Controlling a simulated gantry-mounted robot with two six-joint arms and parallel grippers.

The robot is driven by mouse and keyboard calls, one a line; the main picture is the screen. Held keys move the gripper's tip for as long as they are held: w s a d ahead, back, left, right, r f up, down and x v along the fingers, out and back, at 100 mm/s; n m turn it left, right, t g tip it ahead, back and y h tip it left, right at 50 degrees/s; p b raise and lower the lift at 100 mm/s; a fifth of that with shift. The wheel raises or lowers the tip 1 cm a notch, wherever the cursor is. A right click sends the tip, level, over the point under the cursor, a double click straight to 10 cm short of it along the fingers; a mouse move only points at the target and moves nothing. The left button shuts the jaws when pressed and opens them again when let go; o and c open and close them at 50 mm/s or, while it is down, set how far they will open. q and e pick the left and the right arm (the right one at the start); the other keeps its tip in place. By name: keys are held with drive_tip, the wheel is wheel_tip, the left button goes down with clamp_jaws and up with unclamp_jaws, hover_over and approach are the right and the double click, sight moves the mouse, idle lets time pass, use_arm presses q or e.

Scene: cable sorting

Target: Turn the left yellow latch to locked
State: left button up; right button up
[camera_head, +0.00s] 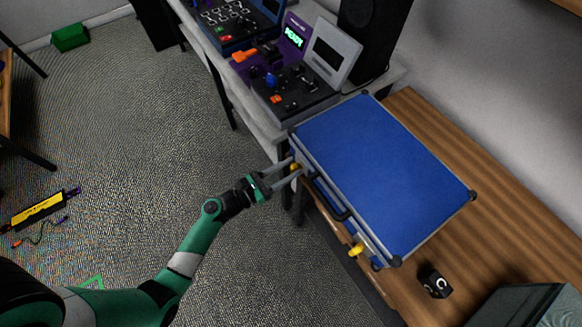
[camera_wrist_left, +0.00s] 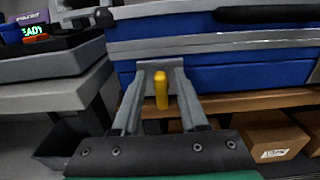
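A closed blue case (camera_head: 380,165) with a grey rim lies on a wooden bench; its front also shows in the wrist view (camera_wrist_left: 230,78). The left yellow latch (camera_head: 294,167) is on the case's front near its left corner. In the wrist view this latch (camera_wrist_left: 161,90) stands upright on a grey plate. My left gripper (camera_head: 281,174) is at the latch, its two fingers (camera_wrist_left: 163,80) on either side of it with visible gaps. A second yellow latch (camera_head: 355,250) sits near the case's right front corner. My right gripper is not in view.
A dark handle (camera_head: 331,201) lies between the latches. A control panel (camera_head: 292,88) with a small screen stands on the grey table left of the case. A black cube (camera_head: 434,281) is right of it. Cardboard boxes (camera_wrist_left: 275,138) show below the bench. Open floor lies in front.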

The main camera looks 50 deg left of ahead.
use_arm(q)
clamp_jaws()
drive_tip(key=shift+d+m, duration=0.1)
drive_tip(key=shift+m, duration=0.2)
drive_tip(key=m+b, duration=0.1)
drive_tip(key=m, duration=0.1)
drive_tip(key=m+b, duration=0.1)
drive_tip(key=m, duration=0.1)
drive_tip(key=shift+d+f, duration=0.2)
drive_tip(key=shift+d, duration=0.15)
drive_tip(key=m, duration=0.1)
drive_tip(key=m+b, duration=0.1)
drive_tip(key=m, duration=0.1)
drive_tip(key=m+b, duration=0.1)
drive_tip(key=shift+s+d+f+m, duration=0.1)
drive_tip(key=shift+d+f+m, duration=0.1)
drive_tip(key=shift+d+m, duration=0.1)
drive_tip(key=m+b, duration=0.2)
drive_tip(key=m, duration=0.1)
drive_tip(key=f+m+b, duration=0.1)
drive_tip(key=m, duration=0.1)
drive_tip(key=shift+d+b, duration=0.25)
drive_tip(key=shift+b, duration=0.1)
drive_tip(key=shift+f+m+b, duration=0.1)
drive_tip(key=shift+m+b, duration=0.85)
drive_tip(key=shift+m, duration=0.85)
